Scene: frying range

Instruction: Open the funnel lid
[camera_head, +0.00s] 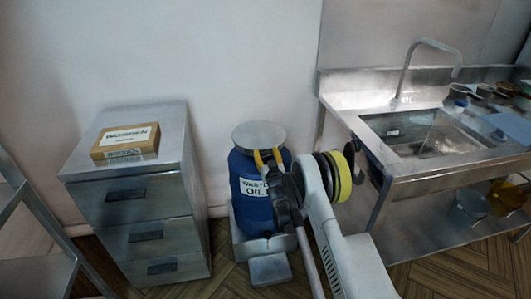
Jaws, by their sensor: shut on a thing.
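A blue waste oil drum (256,205) stands on the floor between the drawer cabinet and the sink. Its round grey metal funnel lid (258,134) lies on top and looks closed and about level. My gripper (268,156) reaches in from the lower right, with its yellow fingers at the front edge of the lid. It is shut on the lid's front edge. The exact grip between the fingers is too small to make out. My arm covers part of the drum's right side and its label.
A metal drawer cabinet (140,205) with a cardboard box (125,141) on top stands left of the drum. A steel sink unit (385,187) with a lower shelf stands close on the right. A metal pedal or step (269,270) lies at the drum's foot. The wall is right behind.

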